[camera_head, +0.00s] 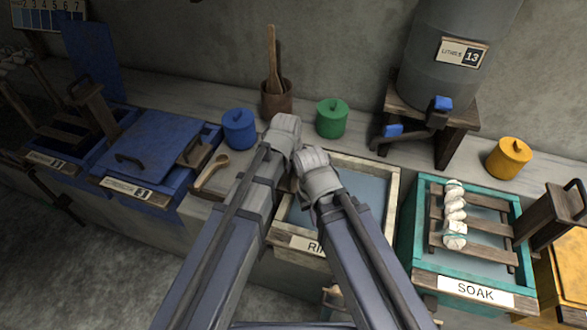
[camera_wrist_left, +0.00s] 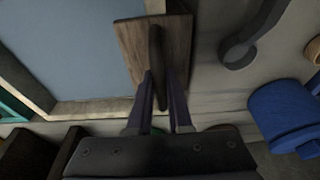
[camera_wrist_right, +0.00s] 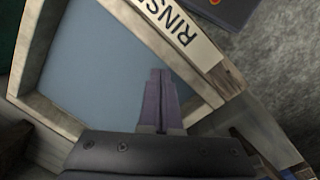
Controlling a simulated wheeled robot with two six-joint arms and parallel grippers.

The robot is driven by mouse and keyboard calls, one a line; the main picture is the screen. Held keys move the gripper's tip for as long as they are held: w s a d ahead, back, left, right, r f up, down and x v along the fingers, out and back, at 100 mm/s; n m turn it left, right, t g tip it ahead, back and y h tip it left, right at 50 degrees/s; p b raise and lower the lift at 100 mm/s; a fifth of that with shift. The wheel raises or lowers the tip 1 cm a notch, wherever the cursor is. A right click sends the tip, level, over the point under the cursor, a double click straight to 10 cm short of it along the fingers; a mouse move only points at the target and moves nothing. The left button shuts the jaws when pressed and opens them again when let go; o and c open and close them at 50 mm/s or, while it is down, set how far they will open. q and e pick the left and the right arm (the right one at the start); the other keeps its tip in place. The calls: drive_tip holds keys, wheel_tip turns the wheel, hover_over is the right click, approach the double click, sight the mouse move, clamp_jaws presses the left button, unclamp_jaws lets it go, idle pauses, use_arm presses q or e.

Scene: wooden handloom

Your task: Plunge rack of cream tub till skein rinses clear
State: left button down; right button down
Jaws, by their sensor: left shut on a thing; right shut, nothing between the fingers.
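The cream tub (camera_head: 394,190), its label partly covered, stands in the middle of the head view with grey-blue liquid in it. In the right wrist view its label (camera_wrist_right: 180,25) reads "RINS", cut off. My left gripper (camera_wrist_left: 158,82) is shut on the dark handle (camera_wrist_left: 156,45) of a wooden board (camera_wrist_left: 180,35) at the tub's edge. My right gripper (camera_wrist_right: 160,75) is shut and empty above the tub's rim. My arms hide much of the tub in the head view. A white skein (camera_head: 454,215) lies on the rack of the teal SOAK tub (camera_head: 412,235); I see no skein in the cream tub.
Blue (camera_head: 239,129), green (camera_head: 331,118) and yellow (camera_head: 508,158) lidded pots stand behind the tubs. A blue lidded vat (camera_head: 155,145) is further left. A grey barrel (camera_head: 450,75) stands on a stool behind.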

use_arm(q)
drive_tip(key=w+d+p+v, duration=0.1)
drive_tip(key=w+p+v, duration=0.2)
drive_tip(key=p+v, duration=1)
drive_tip(key=shift+w+p+v, duration=0.2)
drive_tip(key=shift+p+v, duration=0.15)
drive_tip(key=shift+v, duration=0.55)
drive_tip(key=s+b+x, duration=0.1)
drive_tip(key=b+x, duration=0.4)
drive_tip(key=s+b+x, duration=0.1)
drive_tip(key=b+x, duration=0.4)
drive_tip(key=s+a+f+b+x, duration=0.1)
drive_tip(key=b+x, duration=0.4)
drive_tip(key=b, duration=0.1)
drive_tip(key=shift+s+f, duration=0.1)
drive_tip(key=shift+s, duration=0.1)
idle(0.8)
